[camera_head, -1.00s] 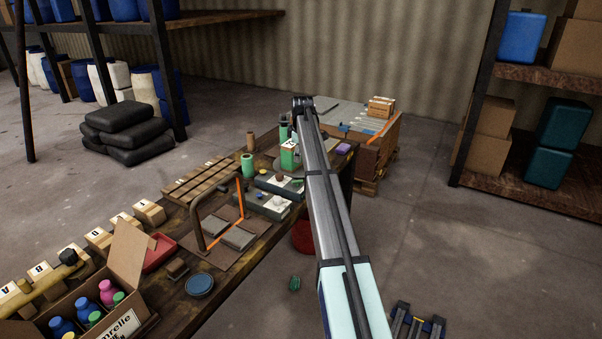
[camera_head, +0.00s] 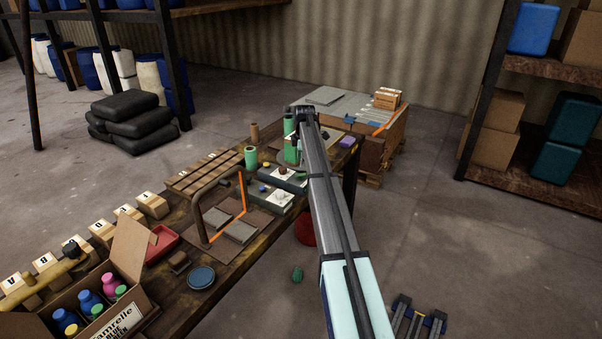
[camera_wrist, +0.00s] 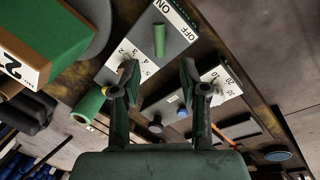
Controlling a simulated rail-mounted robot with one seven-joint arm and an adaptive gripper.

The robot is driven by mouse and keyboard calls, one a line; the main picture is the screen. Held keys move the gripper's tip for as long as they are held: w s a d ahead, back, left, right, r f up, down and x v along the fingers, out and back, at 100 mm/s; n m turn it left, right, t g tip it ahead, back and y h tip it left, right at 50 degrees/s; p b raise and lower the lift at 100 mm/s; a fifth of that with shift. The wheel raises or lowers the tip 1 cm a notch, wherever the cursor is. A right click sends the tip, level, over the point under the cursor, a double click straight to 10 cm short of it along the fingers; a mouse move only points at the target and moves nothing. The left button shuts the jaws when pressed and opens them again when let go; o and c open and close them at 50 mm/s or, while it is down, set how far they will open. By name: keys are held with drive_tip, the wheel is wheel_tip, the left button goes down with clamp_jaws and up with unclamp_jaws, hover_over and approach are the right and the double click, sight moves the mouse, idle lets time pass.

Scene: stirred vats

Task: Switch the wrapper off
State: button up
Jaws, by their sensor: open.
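The wrapper's bent tube frame with an orange strip (camera_head: 241,197) stands on the workbench in the head view, with grey pads below. Grey control boxes sit behind it, one of them (camera_head: 268,194) with small knobs. In the wrist view, a grey box (camera_wrist: 180,44) carries a white ON/OFF label (camera_wrist: 176,16) and a green upright lever or peg (camera_wrist: 159,40). A second box (camera_wrist: 200,98) has a 10-20-30 scale and a blue knob. My gripper (camera_wrist: 159,75) is open and empty, its fingertips over the numbered edge of the ON/OFF box, the peg beyond them.
A green cylinder (camera_wrist: 88,105) and a green box labelled 2 (camera_wrist: 35,48) are left of my gripper in the wrist view. An open carton of bottles (camera_head: 100,297), a red tray (camera_head: 161,245) and a blue round lid (camera_head: 201,277) stand on the near bench.

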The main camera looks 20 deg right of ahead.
sight(301, 174)
drive_tip(key=f, duration=0.3)
drive_tip(key=w+f+p, duration=0.1)
drive_tip(key=f, duration=0.4)
drive_tip(key=shift+w+d+f, duration=0.15)
drive_tip(key=shift+w+f, duration=0.2)
drive_tip(key=shift+f, duration=0.05)
clamp_jaws()
